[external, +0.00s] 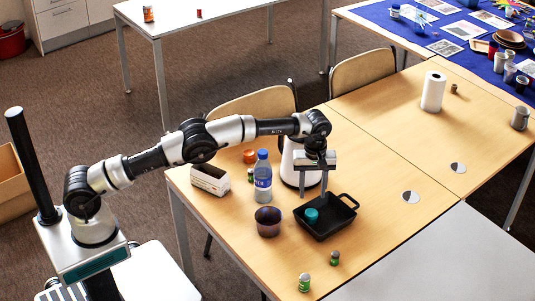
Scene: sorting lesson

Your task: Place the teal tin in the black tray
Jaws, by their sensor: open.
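The teal tin (311,215) is a small round container. It appears to sit inside the black tray (340,228), at its left part. The black tray has raised sides and a handle, and lies on the wooden table. My gripper (312,194) points down just above the tin and the tray's back left side. Its two fingers are apart, with nothing seen between them. From this one view I cannot tell the exact height of the fingertips over the tin.
A dark purple cup (268,227) stands left of the tray. Two small green jars (304,283) (335,258) stand in front.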

